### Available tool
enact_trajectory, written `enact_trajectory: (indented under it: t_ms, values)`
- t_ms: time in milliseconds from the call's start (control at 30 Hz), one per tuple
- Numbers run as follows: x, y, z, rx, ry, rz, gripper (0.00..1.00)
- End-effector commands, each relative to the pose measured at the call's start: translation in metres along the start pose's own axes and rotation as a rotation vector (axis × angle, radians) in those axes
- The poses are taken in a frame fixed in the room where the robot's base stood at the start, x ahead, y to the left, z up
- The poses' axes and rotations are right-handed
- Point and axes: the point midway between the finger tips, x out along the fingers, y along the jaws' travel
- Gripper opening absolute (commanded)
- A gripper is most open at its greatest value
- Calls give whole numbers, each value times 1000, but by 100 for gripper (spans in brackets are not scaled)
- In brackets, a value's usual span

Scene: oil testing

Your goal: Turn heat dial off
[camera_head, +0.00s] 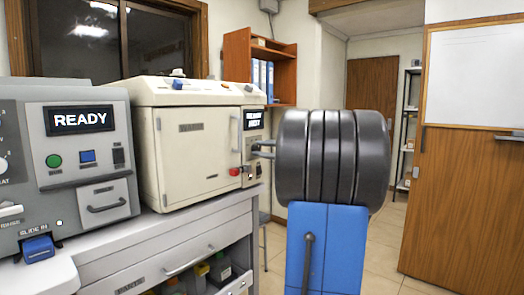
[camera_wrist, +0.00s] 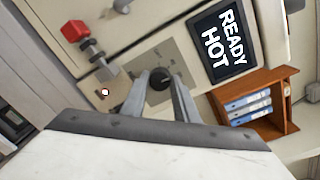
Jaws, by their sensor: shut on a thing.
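The heat dial (camera_wrist: 160,84) is a dark round knob on a grey plate beside a screen (camera_wrist: 228,40) that reads READY HOT. My gripper (camera_wrist: 160,79) has one finger on each side of the dial and is shut on it. In the head view my gripper (camera_head: 262,149) reaches from the right to the control panel of the cream oven-like machine (camera_head: 195,150). The dial cannot be made out clearly there. The machine's screen (camera_head: 253,120) also shows in that view.
A red knob (camera_wrist: 75,31) and a small lit lamp (camera_wrist: 105,92) are near the dial. A grey machine (camera_head: 85,150) reading READY stands on the left of the bench. A wooden shelf with blue binders (camera_head: 262,76) hangs behind.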

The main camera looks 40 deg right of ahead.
Motion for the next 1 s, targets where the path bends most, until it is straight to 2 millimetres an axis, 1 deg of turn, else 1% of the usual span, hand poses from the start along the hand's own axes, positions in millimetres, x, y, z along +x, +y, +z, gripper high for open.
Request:
enact_trajectory:
  t_ms: [1000]
  values:
    - [0, 3, 1, -945, 44, -6, 5]
